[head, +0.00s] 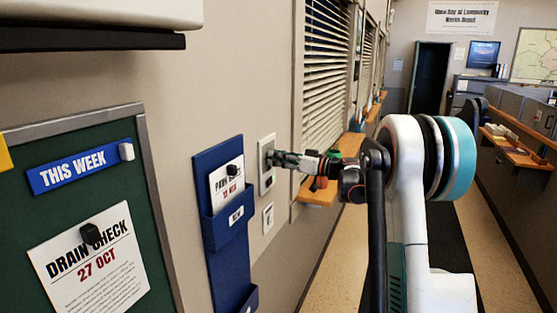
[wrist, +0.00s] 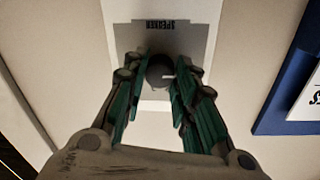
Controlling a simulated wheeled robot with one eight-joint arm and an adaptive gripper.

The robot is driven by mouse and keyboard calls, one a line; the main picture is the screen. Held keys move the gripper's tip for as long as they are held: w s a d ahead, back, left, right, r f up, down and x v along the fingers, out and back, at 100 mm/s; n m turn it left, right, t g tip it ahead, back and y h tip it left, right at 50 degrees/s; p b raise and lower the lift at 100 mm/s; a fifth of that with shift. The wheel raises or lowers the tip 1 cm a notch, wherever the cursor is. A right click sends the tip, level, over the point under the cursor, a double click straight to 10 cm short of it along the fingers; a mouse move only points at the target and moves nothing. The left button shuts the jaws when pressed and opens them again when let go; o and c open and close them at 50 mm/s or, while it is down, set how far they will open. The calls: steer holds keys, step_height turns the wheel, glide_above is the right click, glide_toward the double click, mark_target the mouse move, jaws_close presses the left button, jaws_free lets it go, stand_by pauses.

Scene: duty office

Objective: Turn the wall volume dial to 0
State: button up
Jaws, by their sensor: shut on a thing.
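The volume dial (wrist: 160,72) is a dark round knob with a light pointer mark, on a wall plate (wrist: 201,38) labelled "SPEAKER", which appears upside down in the wrist view. In that view the pointer mark points to the right. My gripper (wrist: 160,78) has its two green-padded fingers shut on the dial, one on each side. In the head view my gripper (head: 274,158) reaches left to the pale wall plate (head: 263,183), and it hides the dial there. Any numbers on the scale cannot be read.
A blue wall pocket (head: 222,230) with papers hangs left of the plate. A green notice board (head: 60,135) is further left. A second small plate (head: 268,218) sits below. A window with blinds (head: 325,75) and a wooden ledge (head: 318,192) are to the right.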

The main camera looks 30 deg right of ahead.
steer(key=shift+f, duration=0.2)
stand_by(0.3)
steer(key=o, duration=1.1)
steer(key=shift+r, duration=0.1)
steer(key=shift+s, duration=0.1)
steer(key=v, duration=1.2)
